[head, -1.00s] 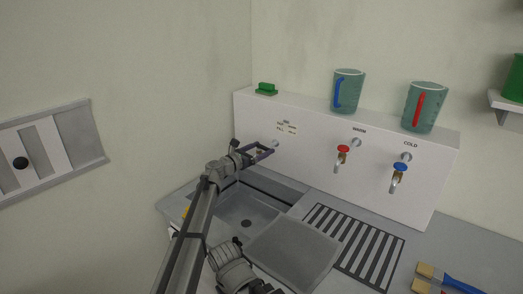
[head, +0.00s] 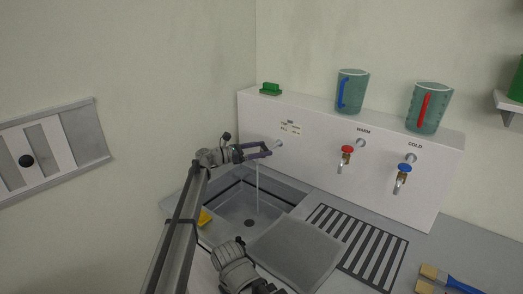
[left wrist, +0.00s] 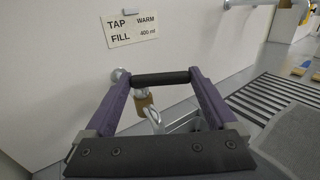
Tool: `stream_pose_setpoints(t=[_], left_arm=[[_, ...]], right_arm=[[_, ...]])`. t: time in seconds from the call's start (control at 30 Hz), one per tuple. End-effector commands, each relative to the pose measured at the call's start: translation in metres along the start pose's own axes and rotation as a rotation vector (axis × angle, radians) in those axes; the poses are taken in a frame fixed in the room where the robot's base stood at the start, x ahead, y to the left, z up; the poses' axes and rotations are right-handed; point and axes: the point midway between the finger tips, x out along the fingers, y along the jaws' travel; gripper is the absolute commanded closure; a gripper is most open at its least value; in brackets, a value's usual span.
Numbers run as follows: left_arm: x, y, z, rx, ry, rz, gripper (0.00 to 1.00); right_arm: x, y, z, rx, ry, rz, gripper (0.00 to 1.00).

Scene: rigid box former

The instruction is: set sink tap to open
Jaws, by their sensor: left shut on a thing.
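The sink tap is on the white wall panel at the back left, above the grey sink (head: 228,212). In the left wrist view its black lever bar (left wrist: 161,77) lies across between the purple fingers of my left gripper (left wrist: 160,84), with brass tap parts (left wrist: 144,102) below it. In the head view my left gripper (head: 262,150) is shut on this lever and hides most of the tap. A thin stream of water (head: 257,190) falls from the tap into the sink. My right gripper is not in view.
A sign (head: 291,127) by the tap reads tap, fill, warm. Red warm (head: 346,150) and blue cold (head: 404,168) taps are to the right. Two measuring cups (head: 351,92) (head: 428,108) stand on the panel ledge. A yellow item (head: 205,218) lies by the sink's left edge.

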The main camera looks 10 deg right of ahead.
Motion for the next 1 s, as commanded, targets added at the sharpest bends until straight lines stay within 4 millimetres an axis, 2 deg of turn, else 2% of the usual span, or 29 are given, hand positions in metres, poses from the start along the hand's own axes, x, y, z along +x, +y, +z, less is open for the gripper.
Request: stream_pose_setpoints(t=[0.27,0.3,0.37,0.73,0.87,1.0], left_arm=[[0.0,0.0,0.0,0.0,0.001,0.0,0.65],[0.0,0.0,0.0,0.0,0.001,0.0,0.06],[0.0,0.0,0.0,0.0,0.001,0.0,0.0],[-0.005,0.0,0.0,0.0,0.0,0.002,0.0],[-0.018,0.0,0.0,0.0,0.0,0.003,0.0],[-0.04,-0.001,0.0,0.0,0.0,0.003,0.0]], right_arm=[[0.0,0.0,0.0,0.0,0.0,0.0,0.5],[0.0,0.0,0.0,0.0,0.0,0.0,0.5],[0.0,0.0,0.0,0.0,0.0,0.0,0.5],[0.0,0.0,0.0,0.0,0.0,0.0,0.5],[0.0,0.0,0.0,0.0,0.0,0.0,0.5],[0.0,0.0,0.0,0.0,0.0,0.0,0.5]])
